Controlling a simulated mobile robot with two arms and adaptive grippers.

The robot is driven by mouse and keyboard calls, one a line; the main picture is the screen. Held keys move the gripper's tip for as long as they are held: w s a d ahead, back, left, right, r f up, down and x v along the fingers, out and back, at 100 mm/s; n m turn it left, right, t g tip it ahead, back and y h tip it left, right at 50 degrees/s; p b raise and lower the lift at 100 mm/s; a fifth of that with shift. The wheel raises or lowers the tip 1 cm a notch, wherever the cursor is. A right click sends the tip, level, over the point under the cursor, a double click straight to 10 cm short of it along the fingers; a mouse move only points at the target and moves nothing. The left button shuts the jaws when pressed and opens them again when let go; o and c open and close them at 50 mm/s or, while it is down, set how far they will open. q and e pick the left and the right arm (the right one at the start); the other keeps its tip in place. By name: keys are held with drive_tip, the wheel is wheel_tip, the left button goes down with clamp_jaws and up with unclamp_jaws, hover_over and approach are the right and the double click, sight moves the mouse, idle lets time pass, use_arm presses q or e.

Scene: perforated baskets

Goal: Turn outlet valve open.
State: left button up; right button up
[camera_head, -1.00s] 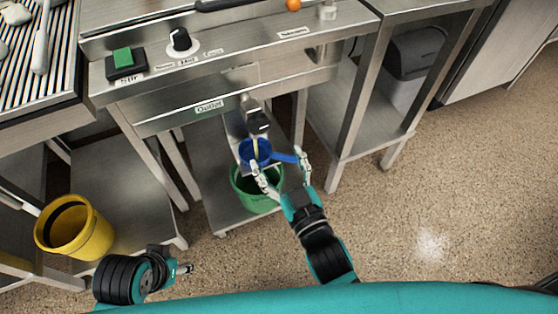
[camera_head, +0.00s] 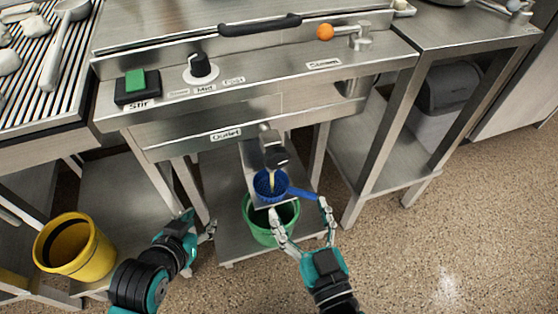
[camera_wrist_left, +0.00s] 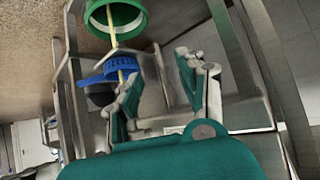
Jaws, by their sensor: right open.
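The outlet spout and valve (camera_head: 272,150), metal with a dark part, sit under the panel labelled "Outlet" (camera_head: 226,134). A thin yellowish strand, like a stream, runs down from the spout. A blue perforated basket (camera_head: 265,186) with a blue handle is below it, over a green bucket (camera_head: 258,230); the basket also shows in the left wrist view (camera_wrist_left: 122,66). My right gripper (camera_head: 300,210) is open, its fingers close to the basket and handle; contact is unclear. My left gripper (camera_head: 198,226) is open and empty, left of the bucket and below the outlet, apart from the valve.
A yellow bucket (camera_head: 75,247) stands on a low shelf at the left. Metal table legs flank the outlet. The floor at the right is clear.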

sight(279, 164)
drive_tip(key=x, duration=1.2)
drive_tip(key=shift+w+a, duration=0.15)
drive_tip(key=shift+w, duration=0.15)
drive_tip(key=c, duration=1.2)
